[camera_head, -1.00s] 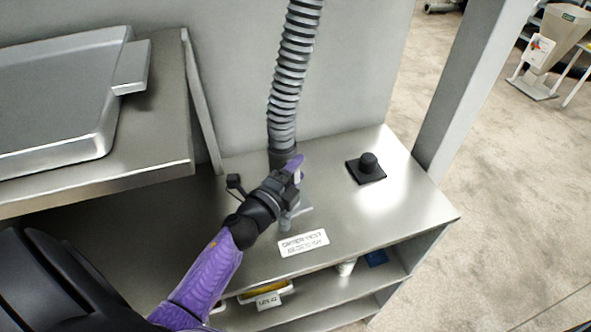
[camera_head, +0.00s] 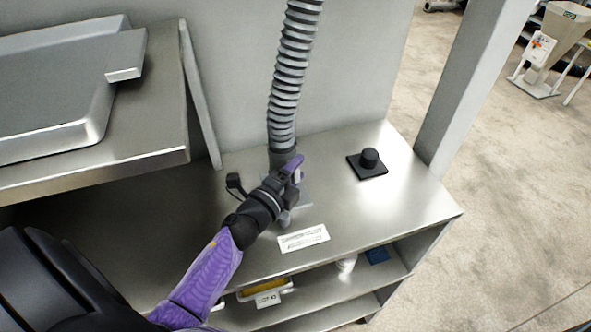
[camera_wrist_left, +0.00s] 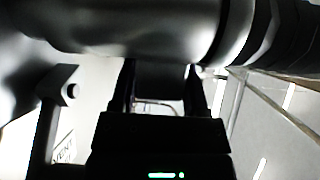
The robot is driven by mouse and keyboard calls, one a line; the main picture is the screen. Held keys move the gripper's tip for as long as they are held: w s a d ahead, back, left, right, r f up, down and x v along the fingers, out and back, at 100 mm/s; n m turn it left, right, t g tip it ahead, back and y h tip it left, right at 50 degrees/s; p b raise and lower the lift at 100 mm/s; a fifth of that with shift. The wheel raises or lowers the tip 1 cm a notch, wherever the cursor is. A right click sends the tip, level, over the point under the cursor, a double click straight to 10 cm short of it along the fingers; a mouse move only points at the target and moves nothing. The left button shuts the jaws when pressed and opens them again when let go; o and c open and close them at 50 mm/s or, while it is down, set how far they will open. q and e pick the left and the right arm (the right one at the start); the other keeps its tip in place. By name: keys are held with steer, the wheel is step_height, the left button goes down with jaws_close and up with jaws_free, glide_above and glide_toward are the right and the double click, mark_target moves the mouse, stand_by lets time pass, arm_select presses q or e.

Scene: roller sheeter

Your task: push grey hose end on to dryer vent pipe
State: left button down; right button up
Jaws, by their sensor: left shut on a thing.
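The grey ribbed hose (camera_head: 287,85) hangs from above against the back wall, its plain end cuff (camera_head: 283,157) at the bottom. My left gripper (camera_head: 292,172) is shut on the hose end, low over the steel bench top. In the left wrist view the smooth cuff (camera_wrist_left: 140,32) fills the top, in front of my gripper fingers (camera_wrist_left: 160,85). A pale base plate (camera_head: 303,208) shows beside and under my gripper. The vent pipe is mostly hidden behind the gripper, and I cannot tell whether the cuff touches it. My right gripper is out of view.
A white label (camera_head: 303,238) lies on the bench (camera_head: 340,210) in front. A black knob on a square plate (camera_head: 369,163) stands to the right. A small black fitting (camera_head: 235,184) is left of the gripper. A steel shelf with a tray (camera_head: 100,140) is at left, a post (camera_head: 470,85) at right.

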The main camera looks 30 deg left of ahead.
arm_select(q)
steer(key=shift+f+b, duration=0.35)
steer(key=shift+b, duration=0.05)
jaws_free()
steer(key=shift+s+f, duration=0.1)
steer(key=s, duration=0.8)
steer(key=shift+s+a+b, duration=0.25)
steer(key=shift+a+b, duration=0.05)
steer(key=shift+b, duration=0.1)
steer(key=shift+s, duration=0.65)
